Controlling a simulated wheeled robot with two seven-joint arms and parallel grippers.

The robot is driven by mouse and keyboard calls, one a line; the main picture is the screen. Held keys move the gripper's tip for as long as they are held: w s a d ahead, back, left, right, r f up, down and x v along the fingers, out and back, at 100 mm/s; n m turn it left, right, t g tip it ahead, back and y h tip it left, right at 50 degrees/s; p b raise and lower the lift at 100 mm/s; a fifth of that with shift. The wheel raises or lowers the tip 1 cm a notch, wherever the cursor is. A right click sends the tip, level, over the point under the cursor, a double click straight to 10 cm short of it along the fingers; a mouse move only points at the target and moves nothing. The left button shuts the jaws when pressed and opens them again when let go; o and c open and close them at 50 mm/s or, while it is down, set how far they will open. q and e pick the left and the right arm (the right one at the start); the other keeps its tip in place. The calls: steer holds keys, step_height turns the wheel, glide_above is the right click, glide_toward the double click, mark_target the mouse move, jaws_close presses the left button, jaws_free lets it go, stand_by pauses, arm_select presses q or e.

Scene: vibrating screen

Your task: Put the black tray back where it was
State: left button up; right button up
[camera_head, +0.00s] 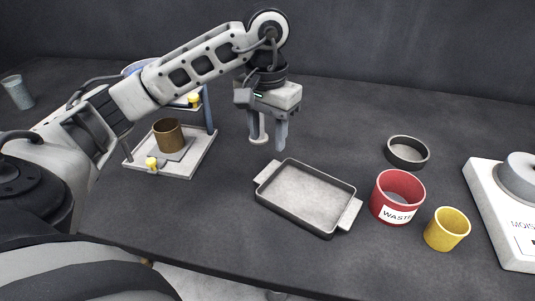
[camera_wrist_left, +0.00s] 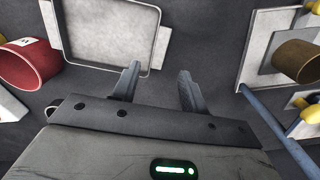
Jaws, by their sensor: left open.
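The black tray (camera_head: 262,205) has a light grey inside and a pale handle at each end. It lies flat on the dark table, in the middle of the head view. It also shows at the top of the left wrist view (camera_wrist_left: 152,70). My left gripper (camera_head: 267,142) is open and empty, above the table just behind the tray's far left corner. In the left wrist view its two fingers (camera_wrist_left: 157,80) are apart with only table between them, the left one close to the tray's edge in the picture. My right gripper is in neither view.
A vibrating screen stand (camera_head: 202,160) with a brown cup (camera_head: 168,135) is left of the tray. Right of it are a red waste bin (camera_head: 382,208), a yellow cup (camera_head: 447,230), a black dish (camera_head: 407,153) and a white moisture device (camera_head: 488,200). A glass (camera_head: 17,92) stands far left.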

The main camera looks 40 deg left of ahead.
arm_select(q)
steer(key=shift+r, duration=1.7)
